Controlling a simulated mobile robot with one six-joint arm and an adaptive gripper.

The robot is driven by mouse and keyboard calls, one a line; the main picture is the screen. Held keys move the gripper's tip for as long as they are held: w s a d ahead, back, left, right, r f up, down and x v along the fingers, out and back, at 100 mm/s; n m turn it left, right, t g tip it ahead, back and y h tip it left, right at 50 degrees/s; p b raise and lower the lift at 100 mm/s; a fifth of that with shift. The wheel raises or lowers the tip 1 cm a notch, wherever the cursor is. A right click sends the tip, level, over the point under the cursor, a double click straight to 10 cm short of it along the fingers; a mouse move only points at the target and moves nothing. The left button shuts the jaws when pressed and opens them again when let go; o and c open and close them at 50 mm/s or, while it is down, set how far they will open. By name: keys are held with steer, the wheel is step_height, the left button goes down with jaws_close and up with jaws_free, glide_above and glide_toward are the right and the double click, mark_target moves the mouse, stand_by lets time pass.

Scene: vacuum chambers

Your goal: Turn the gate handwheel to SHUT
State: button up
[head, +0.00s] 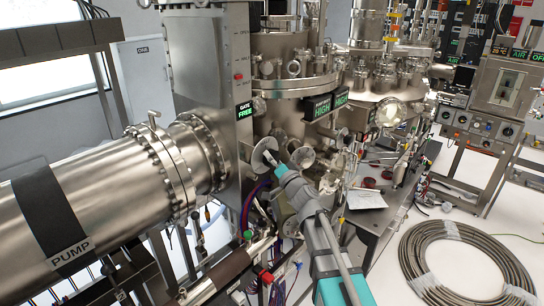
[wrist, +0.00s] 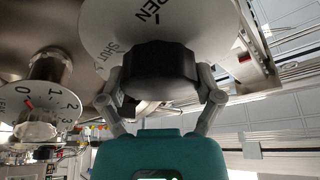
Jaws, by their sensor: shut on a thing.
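The gate handwheel is a black knob (wrist: 155,72) in front of a pale round plate (wrist: 100,25) lettered OPEN and SHUT. My gripper (wrist: 160,98) has one finger on each side of the knob and is shut on it. In the head view my gripper (head: 274,163) reaches a round plate (head: 262,149) on the chamber side, just right of the gate housing (head: 207,60). The gripper hides most of the knob there. A sign (head: 244,110) on the housing reads GATE FREE. A red marker (head: 238,77) sits on the housing's vertical scale.
A second dial (wrist: 38,100), numbered from 0, stands left of the handwheel in the wrist view. The large PUMP cylinder (head: 90,210) fills the left of the head view. Cables hang below my gripper. A coiled hose (head: 465,262) lies on the floor at right.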

steer(key=m+h+p, duration=0.2)
steer(key=m, duration=0.3)
steer(key=shift+m+g+h+p, duration=0.5)
steer(key=shift+m+p, duration=0.3)
steer(key=shift+m, duration=0.9)
steer(key=shift+f, duration=0.1)
steer(key=o, duration=0.9)
steer(key=shift+n+t+y+b, duration=0.4)
steer(key=shift+n+b, duration=0.55)
steer(key=shift+n, duration=0.55)
